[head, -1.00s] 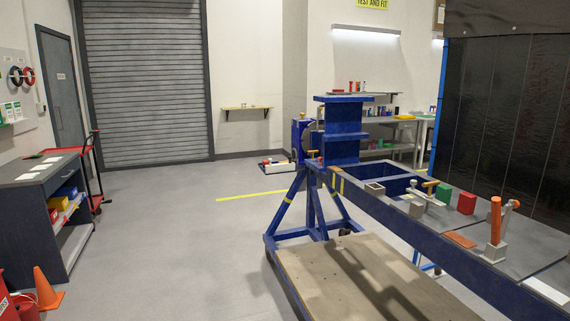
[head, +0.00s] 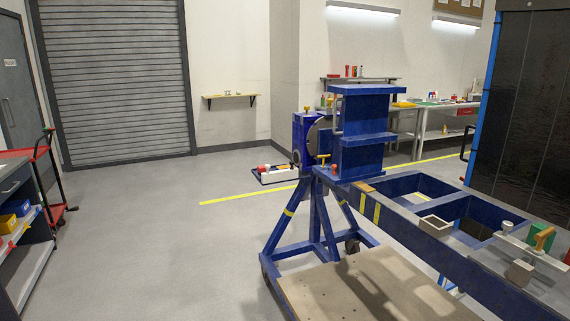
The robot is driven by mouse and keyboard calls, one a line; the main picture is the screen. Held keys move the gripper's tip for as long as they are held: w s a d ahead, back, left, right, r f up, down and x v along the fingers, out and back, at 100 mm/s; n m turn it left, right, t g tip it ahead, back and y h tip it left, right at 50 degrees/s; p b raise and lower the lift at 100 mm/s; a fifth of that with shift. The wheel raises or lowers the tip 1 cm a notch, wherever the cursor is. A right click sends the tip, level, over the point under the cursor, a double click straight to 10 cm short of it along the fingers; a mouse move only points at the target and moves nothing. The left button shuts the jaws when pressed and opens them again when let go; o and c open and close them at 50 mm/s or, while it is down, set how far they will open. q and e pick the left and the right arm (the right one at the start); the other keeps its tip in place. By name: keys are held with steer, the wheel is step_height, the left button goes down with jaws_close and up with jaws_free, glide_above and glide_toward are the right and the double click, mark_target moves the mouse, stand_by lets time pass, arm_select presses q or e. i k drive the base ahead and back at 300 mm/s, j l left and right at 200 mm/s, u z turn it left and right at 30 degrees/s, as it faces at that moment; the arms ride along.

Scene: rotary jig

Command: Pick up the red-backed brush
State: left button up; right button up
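I cannot make out a red-backed brush in the head view. Small items lie on the wooden wall shelf (head: 231,97), too small to tell apart. Small red and green items stand on the grey shelf (head: 358,79) at the back, also too small to name. Neither of my grippers is in view.
The blue rotary jig (head: 365,135) stands right of centre, its frame reaching to the lower right, with a wooden deck (head: 365,285) below. A workbench (head: 450,104) stands behind it. A red trolley (head: 45,165) and dark cabinet are at left. The floor (head: 150,230) between is clear.

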mark_target(261, 169)
steer(key=i+j, duration=0.3)
steer(key=i, duration=0.2)
steer(key=i+j+z, duration=0.1)
steer(key=i+j, duration=0.2)
steer(key=i, duration=0.25)
steer(key=i+j+z, duration=0.1)
steer(key=i+j, duration=0.2)
steer(key=i, duration=0.2)
steer(key=z, duration=0.4)
steer(key=i+j, duration=0.05)
steer(key=j, duration=0.05)
